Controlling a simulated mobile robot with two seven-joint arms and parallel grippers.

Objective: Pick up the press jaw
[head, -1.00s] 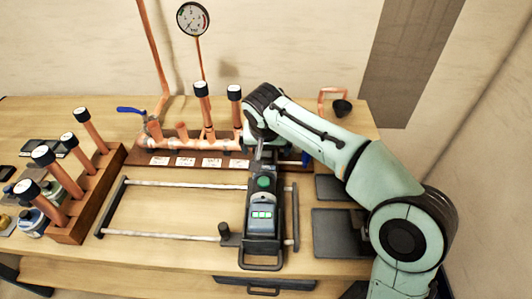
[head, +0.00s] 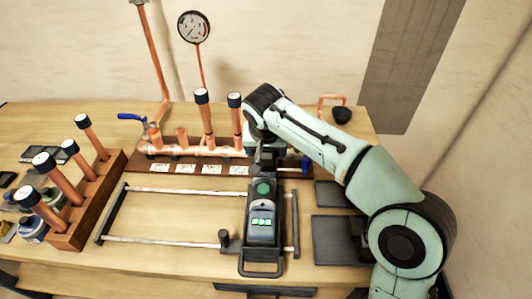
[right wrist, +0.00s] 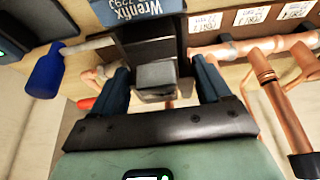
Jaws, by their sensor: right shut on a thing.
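The press tool (head: 262,210), grey and black with a green button and lit green squares, stands in a dark cradle on the bench in the head view. The press jaw (right wrist: 157,74) appears to be the dark grey block at its far end, between my fingers in the right wrist view. My right gripper (right wrist: 165,92) is shut on it, one blue-grey finger on each side. In the head view my right gripper (head: 265,150) reaches down at the tool's head, and my wrist hides most of the jaw. My left gripper is not in view.
A copper manifold (head: 205,151) with a blue-handled valve stands behind. A wooden rack (head: 69,236) of copper pipes is at left. Low rails (head: 158,241) frame clear bench left of the tool. Dark pads (head: 340,240) lie at right, near my arm.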

